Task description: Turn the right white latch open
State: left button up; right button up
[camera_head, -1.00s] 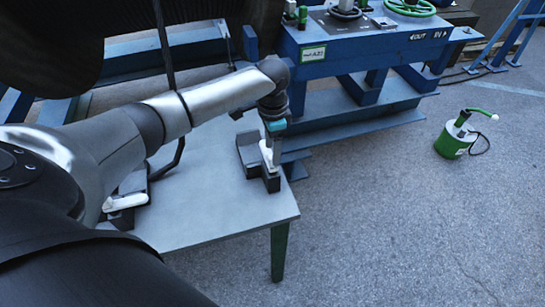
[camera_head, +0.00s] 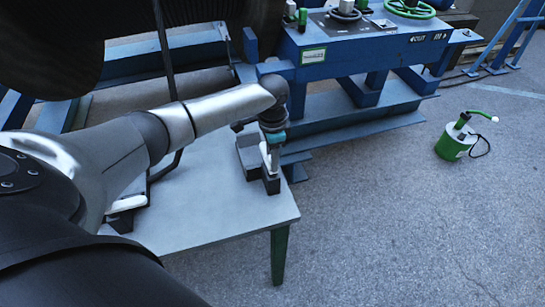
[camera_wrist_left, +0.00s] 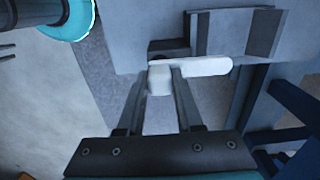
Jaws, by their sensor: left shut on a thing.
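The right white latch (camera_wrist_left: 205,67) shows in the left wrist view as a white bar reaching to the right, with a blocky white end between my fingers. My left gripper (camera_wrist_left: 160,82) is shut on that end. In the head view the left gripper (camera_head: 270,157) points down at the right latch (camera_head: 266,153) on a dark bracket at the table's right side. My gripper hides part of the latch there. My right gripper is not in view.
The pale table (camera_head: 205,205) has clear room in front of the bracket (camera_head: 250,158). Another white latch (camera_head: 127,203) sits at the left, partly behind my arm. A blue frame (camera_head: 350,55) stands behind the table. A green-and-white canister (camera_head: 452,143) stands on the floor at right.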

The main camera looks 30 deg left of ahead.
pick_arm(q)
grip_shut()
dwell(0.8)
